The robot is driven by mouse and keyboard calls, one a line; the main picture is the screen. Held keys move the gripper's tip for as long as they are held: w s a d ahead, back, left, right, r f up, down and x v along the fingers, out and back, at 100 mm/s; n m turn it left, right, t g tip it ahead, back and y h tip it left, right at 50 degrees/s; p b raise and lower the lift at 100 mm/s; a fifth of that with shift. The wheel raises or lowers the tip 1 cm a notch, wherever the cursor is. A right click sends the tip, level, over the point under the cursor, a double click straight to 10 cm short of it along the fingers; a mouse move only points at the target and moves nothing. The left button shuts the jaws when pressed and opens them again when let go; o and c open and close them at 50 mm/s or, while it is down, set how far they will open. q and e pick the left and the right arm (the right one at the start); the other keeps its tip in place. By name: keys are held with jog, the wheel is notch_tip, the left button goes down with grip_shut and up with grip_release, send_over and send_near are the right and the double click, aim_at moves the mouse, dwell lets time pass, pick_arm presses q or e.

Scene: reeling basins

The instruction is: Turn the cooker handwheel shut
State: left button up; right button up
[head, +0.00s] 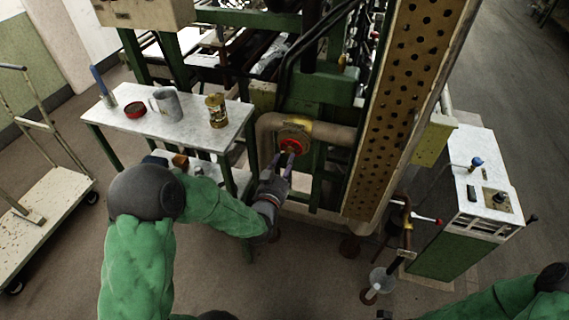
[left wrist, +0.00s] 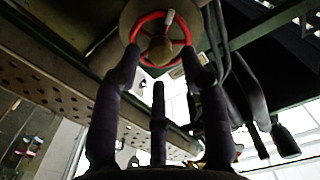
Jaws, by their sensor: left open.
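The red cooker handwheel (head: 292,146) sits on a brass-coloured valve on a thick tan pipe, low on the machine. In the left wrist view the red rim (left wrist: 141,23) shows around a rounded tan hub. My left gripper (head: 283,160) is open, pointing up at the wheel from just below it. In the left wrist view its purple fingers (left wrist: 162,58) reach up, with two fingertips on either side of the wheel's lower part and a third finger lower between them. I cannot tell whether they touch the rim. My right gripper is out of view.
A side table (head: 185,133) with a mug (head: 167,104), a yellow tin (head: 215,109) and a red-rimmed dish (head: 135,109) stands left of the wheel. A perforated tan panel (head: 405,110) rises to the right. A trolley (head: 45,205) stands far left.

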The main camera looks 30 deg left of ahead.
aim_at(290, 150)
pick_arm(q)
jog(key=shift+n, duration=1)
jog(key=shift+x, duration=1.5)
grip_shut()
jog(key=shift+m, duration=0.3)
